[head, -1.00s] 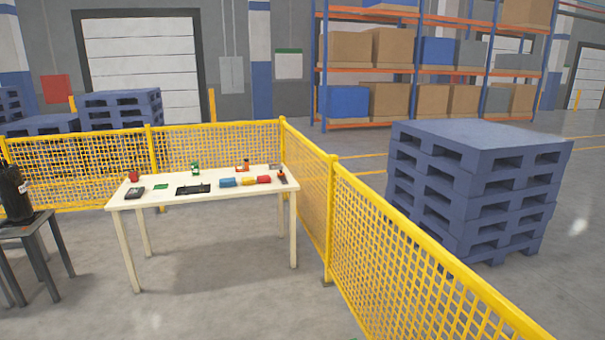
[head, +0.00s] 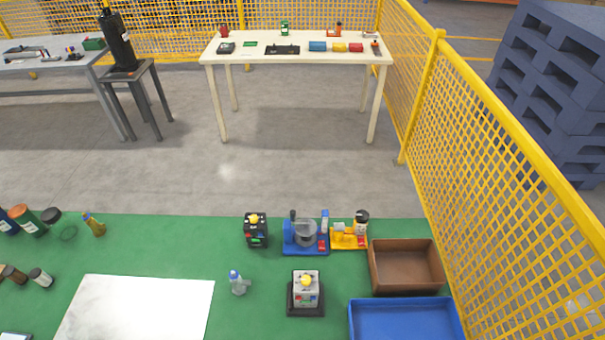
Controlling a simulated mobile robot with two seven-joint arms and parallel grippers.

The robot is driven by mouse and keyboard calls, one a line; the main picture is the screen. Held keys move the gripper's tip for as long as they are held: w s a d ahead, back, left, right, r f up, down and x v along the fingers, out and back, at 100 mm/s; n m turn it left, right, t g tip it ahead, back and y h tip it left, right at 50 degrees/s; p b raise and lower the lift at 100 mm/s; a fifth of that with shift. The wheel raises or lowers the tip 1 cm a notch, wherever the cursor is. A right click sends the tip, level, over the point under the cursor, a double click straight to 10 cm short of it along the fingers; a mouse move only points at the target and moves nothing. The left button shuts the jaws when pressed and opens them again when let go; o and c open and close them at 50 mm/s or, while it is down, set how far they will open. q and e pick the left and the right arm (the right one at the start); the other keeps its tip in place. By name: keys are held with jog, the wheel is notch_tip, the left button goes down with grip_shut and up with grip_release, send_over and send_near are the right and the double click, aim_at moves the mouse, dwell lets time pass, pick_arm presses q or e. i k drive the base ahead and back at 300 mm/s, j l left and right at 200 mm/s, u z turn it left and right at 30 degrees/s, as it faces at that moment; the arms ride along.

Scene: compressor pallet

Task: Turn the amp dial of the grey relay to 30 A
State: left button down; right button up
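In the head view, a grey relay (head: 306,294) stands on a dark square base on the green mat, right of the middle. A yellow knob (head: 306,280) sits on its top; the dial's setting is too small to read. A black relay-like box (head: 256,234) with a similar yellow knob stands behind it to the left. Neither of my grippers shows in the view.
A brown tray (head: 405,284) and blue tray (head: 356,325) stand right, near the yellow fence (head: 440,110).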

aim_at(305, 280)
jog(key=k+j, duration=0.15)
jog(key=k, duration=0.15)
jog(key=i+j, duration=0.15)
jog(key=j, duration=0.15)
jog(key=i+j, duration=0.2)
jog(key=i+j+z, duration=0.1)
jog(key=j, duration=0.3)
jog(key=i+j, duration=0.2)
jog(key=j+z, duration=0.05)
jog(key=j, duration=0.05)
